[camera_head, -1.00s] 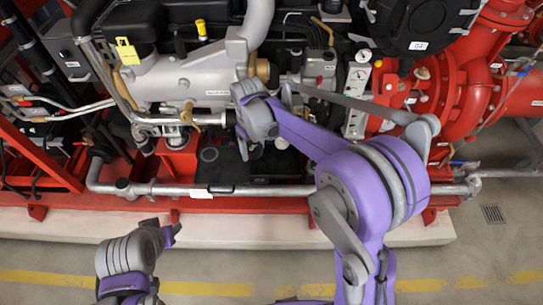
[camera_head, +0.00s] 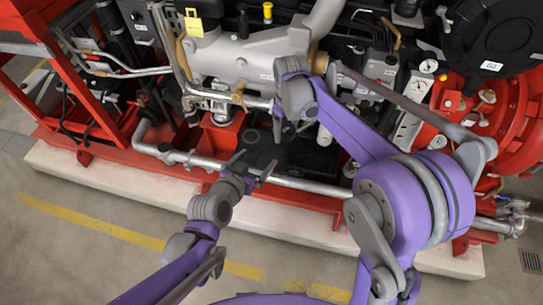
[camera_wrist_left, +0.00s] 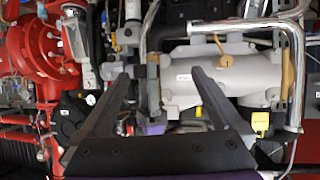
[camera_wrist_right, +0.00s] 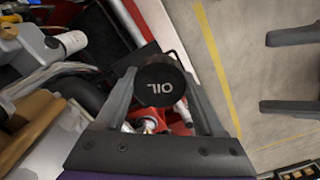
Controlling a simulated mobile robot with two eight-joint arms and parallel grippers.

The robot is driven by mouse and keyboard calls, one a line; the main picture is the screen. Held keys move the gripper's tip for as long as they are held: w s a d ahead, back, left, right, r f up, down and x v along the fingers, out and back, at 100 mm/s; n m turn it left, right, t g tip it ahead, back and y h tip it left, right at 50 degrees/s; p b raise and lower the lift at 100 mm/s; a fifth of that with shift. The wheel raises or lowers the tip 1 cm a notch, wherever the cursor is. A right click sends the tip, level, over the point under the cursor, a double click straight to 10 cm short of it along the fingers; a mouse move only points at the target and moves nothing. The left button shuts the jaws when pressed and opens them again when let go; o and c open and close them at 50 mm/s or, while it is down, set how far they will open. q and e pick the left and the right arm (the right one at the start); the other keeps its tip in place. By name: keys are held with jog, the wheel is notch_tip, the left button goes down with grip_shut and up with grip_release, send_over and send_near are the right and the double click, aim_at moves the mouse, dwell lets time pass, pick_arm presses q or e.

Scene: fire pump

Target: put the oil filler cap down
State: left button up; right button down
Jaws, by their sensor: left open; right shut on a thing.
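The oil filler cap (camera_wrist_right: 160,82) is a black disc marked OIL, held between the fingers of my right gripper in the right wrist view. My right gripper (camera_head: 290,132) is shut on it, in front of the grey engine body. The cap cannot be made out clearly in the head view. My left gripper (camera_head: 250,170) is open and empty, lower and to the left of the right one, above the front pipe. Its spread fingers also show in the left wrist view (camera_wrist_left: 165,85), with nothing between them.
A black tray (camera_head: 310,158) lies low in the red frame, with a dark round shape (camera_head: 253,137) at its left. A silver pipe (camera_head: 310,185) runs along the front. The engine (camera_head: 240,60) stands behind. Clear floor (camera_head: 110,225) with a yellow line lies in front.

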aim_at(286, 139)
pick_arm(q)
jog(key=w+d+t, duration=0.1)
jog(key=w+d, duration=0.2)
jog(key=w+d+f+t+h, duration=0.1)
jog(key=w+d, duration=0.2)
jog(key=w, duration=0.1)
jog(key=w+d+f, duration=0.1)
jog(key=w+d, duration=0.2)
jog(key=w, duration=0.1)
jog(key=shift+w+d+m+t+h, duration=0.1)
jog(key=shift+d+m+t+h, duration=0.1)
jog(key=shift+m+t+h, duration=0.15)
jog(key=c, duration=1.3)
pick_arm(e)
jog(key=shift+a, duration=0.1)
pick_arm(q)
jog(key=shift+d, duration=0.15)
jog(key=shift+c, duration=0.2)
pick_arm(e)
grip_release()
jog(key=shift+a, duration=0.1)
